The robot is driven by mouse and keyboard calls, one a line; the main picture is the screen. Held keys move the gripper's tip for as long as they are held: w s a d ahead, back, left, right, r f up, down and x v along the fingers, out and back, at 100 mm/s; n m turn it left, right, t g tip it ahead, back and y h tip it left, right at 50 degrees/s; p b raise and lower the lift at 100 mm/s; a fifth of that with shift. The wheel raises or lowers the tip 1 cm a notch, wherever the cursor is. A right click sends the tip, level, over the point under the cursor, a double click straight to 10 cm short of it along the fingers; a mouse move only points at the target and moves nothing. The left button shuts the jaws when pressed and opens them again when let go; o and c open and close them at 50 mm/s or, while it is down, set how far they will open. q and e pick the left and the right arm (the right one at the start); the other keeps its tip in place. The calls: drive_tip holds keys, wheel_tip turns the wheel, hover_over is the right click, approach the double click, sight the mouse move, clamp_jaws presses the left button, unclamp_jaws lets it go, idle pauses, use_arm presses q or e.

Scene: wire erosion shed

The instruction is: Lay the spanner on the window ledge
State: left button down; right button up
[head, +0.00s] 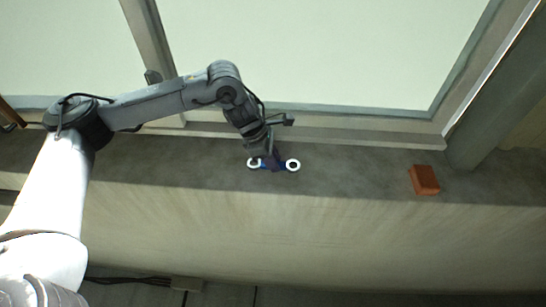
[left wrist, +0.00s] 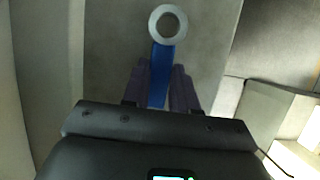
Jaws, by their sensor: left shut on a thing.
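The spanner (head: 292,165) has a blue handle and a pale ring at each end. In the head view it lies crosswise over the grey window ledge (head: 350,170). My left gripper (head: 273,163) is shut on the middle of its handle. In the left wrist view the spanner (left wrist: 167,24) points away from between the two dark fingers (left wrist: 160,88), with one ring showing. The other end is hidden there by the gripper body. I cannot tell whether the spanner touches the ledge or is just above it. My right gripper is not in view.
A red-brown block (head: 424,180) sits on the ledge to the right. The window frame (head: 330,138) runs along the back of the ledge, and a grey post (head: 495,100) stands at the far right. The ledge between the spanner and the block is clear.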

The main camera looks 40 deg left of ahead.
use_arm(q)
drive_tip(key=shift+f, duration=0.15)
drive_tip(key=shift+f, duration=0.15)
drive_tip(key=c, duration=0.9)
unclamp_jaws()
